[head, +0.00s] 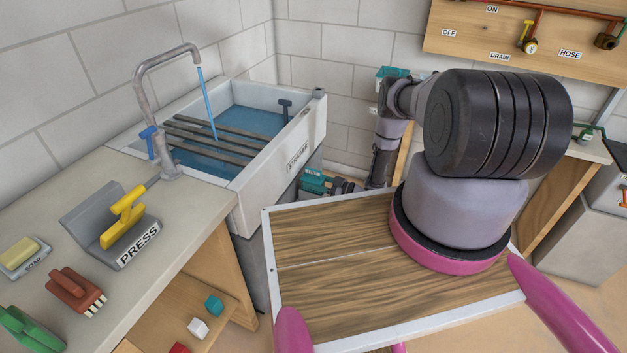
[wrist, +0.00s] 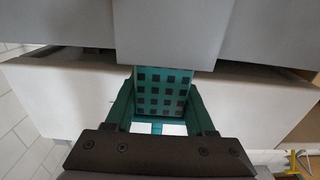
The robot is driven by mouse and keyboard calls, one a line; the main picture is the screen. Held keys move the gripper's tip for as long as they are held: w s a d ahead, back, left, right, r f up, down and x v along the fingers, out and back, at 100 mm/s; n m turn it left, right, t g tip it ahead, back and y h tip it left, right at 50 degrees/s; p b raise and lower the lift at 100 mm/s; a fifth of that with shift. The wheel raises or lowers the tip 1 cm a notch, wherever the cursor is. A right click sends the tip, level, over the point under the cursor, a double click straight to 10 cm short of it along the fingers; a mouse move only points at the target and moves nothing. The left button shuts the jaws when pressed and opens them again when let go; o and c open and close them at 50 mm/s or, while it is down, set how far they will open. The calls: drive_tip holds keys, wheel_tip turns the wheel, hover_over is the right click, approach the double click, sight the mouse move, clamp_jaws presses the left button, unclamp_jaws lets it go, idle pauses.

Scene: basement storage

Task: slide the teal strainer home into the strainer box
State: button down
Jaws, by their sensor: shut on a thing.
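The teal strainer (wrist: 162,88) shows in the wrist view as a panel with rows of square dark holes, ahead of my gripper (wrist: 160,127). My gripper is shut on the strainer. The strainer's far end is hidden under a grey block (wrist: 175,30), which appears to be the strainer box; how deep it sits cannot be told. In the head view, the teal strainer (head: 314,182) is small, beside the sink's front below the label "STRAINER" (head: 298,158). My gripper (head: 342,187) is to its right, partly hidden by my arm.
The sink (head: 262,180) holds water under a running faucet (head: 163,110). Left, a counter (head: 165,200) carries a yellow-handled press (head: 124,216), soap (head: 18,252) and brushes. Small blocks lie on a shelf (head: 180,305) below. A valve board (head: 520,50) hangs on the wall.

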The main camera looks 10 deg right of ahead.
drive_tip(key=shift+f, duration=1.45)
drive_tip(key=shift+c, duration=0.8)
unclamp_jaws()
drive_tip(key=shift+f, duration=0.1)
drive_tip(key=v, duration=1)
drive_tip(key=shift+s+d, duration=0.2)
drive_tip(key=shift+d, duration=0.1)
